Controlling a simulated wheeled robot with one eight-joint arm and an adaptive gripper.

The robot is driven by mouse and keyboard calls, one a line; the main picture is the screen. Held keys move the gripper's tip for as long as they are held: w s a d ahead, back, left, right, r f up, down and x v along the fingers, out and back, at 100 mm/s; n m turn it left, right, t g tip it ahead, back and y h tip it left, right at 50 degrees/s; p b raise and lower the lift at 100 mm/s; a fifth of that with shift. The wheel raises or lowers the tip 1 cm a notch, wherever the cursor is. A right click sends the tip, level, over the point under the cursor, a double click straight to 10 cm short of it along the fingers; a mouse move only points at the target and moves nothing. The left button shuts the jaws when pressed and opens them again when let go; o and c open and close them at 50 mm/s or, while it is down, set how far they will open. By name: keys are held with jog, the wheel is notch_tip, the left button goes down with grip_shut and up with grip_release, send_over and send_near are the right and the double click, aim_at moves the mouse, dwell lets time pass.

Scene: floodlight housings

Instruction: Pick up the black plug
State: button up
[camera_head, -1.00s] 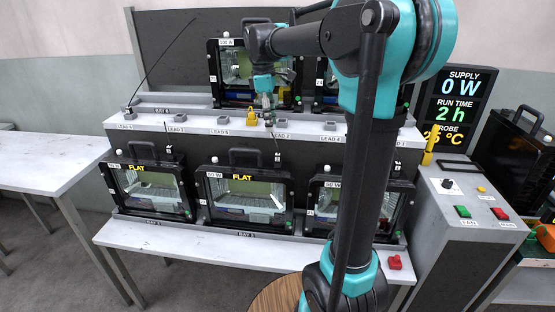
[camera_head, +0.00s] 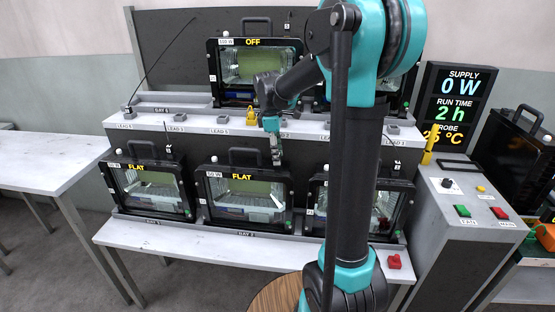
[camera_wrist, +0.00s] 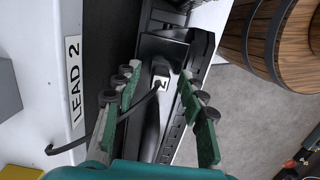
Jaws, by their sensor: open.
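A black plug (camera_wrist: 161,85) with a white label reading 2 shows in the wrist view, with a thin black cable bending away to the lower left. My gripper (camera_wrist: 158,79) is open, with one green finger on each side of the plug. I cannot tell whether the fingers touch it. In the head view my gripper (camera_head: 276,160) points down in front of the shelf's dark face, just above the right end of the middle floodlight housing (camera_head: 246,214). The plug is hidden behind my gripper there.
The white shelf edge with the LEAD 2 label (camera_wrist: 74,80) lies left of my gripper in the wrist view. Other housings stand left (camera_head: 150,215) and right of the middle one. A yellow object (camera_head: 251,117) sits on the shelf. A wooden barrel (camera_wrist: 265,40) stands on the floor.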

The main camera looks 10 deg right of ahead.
jog(key=shift+f, duration=0.25)
grip_shut()
jog(key=shift+r, duration=0.1)
